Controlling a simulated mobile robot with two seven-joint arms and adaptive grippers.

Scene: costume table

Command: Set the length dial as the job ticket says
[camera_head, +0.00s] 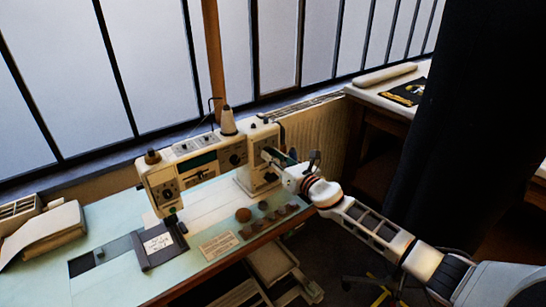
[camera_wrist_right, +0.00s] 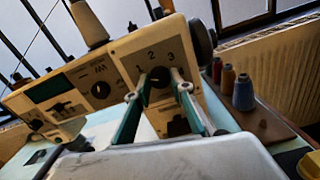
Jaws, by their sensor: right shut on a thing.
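The cream sewing machine (camera_head: 205,160) stands on a pale green table. In the right wrist view its end panel bears a small black dial (camera_wrist_right: 158,79) under the numbers 1, 2 and 3. I cannot tell clearly which number its mark faces. My right gripper (camera_head: 272,156) reaches the machine's right end; in the wrist view its two fingers (camera_wrist_right: 160,75) are shut on the dial, one on each side. My left gripper is not in view.
A thread cone (camera_head: 228,122) stands on top of the machine. Coloured spools (camera_wrist_right: 243,92) stand to the dial's right in the wrist view. A beige bundle (camera_head: 45,230) lies at the table's left. A black curtain (camera_head: 450,110) hangs at the right.

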